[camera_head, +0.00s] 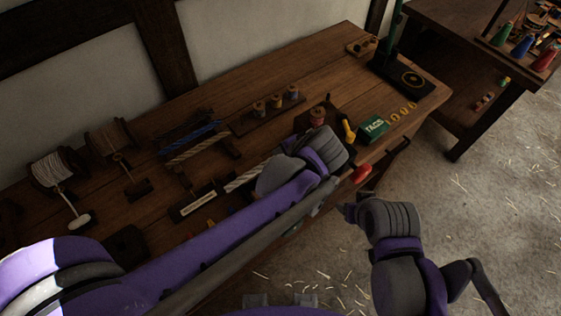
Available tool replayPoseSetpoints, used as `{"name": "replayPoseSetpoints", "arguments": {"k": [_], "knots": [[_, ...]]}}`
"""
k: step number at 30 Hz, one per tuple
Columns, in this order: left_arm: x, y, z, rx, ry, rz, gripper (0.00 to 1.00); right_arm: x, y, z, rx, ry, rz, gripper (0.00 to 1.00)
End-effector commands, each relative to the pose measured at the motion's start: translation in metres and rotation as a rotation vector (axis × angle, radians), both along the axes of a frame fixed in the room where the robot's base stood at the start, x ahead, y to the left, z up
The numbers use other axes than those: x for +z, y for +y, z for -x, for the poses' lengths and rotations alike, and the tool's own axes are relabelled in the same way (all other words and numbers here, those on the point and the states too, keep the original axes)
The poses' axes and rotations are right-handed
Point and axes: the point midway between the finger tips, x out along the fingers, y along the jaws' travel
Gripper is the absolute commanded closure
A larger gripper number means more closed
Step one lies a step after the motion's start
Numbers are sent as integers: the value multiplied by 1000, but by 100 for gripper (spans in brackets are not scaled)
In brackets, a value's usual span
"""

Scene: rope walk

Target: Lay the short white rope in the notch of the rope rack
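A pale rope piece (197,146) lies slantwise on the bench at the left, beside a blue rope (190,136) on a dark wooden stand. A second pale rope length (243,179) lies further right, partly hidden by my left arm; I cannot tell which is the short one. A dark wooden piece with a white label (198,204) lies next to it; the rack's notch is not clear. My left arm reaches over the bench, its gripper hidden. My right arm is off the bench front, its small dark end (352,210) too unclear to read.
Two rope reels (57,170) stand at the left. Several spools sit on a rail (272,116) at the back. A green TACKS box (372,128) and a yellow object (348,130) are at the right. Another table (460,50) stands beyond, with open floor in front.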

Motion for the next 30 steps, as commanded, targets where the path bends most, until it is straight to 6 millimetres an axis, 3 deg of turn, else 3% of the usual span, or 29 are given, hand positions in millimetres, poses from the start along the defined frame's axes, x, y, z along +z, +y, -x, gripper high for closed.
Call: {"name": "replayPoseSetpoints", "arguments": {"k": [3,12,22,30], "knots": [[24,0,0,0,-1,-1,100,3,0,-1,0,-3,0,40],[58,0,0,0,-1,-1,100,11,0,-5,0,-10,0,40],[81,0,-1,-1,-3,0,100,28,0,-14,0,-27,0,40],[81,0,0,-1,0,0,100,27,0,-14,0,-27,0,40]]}}
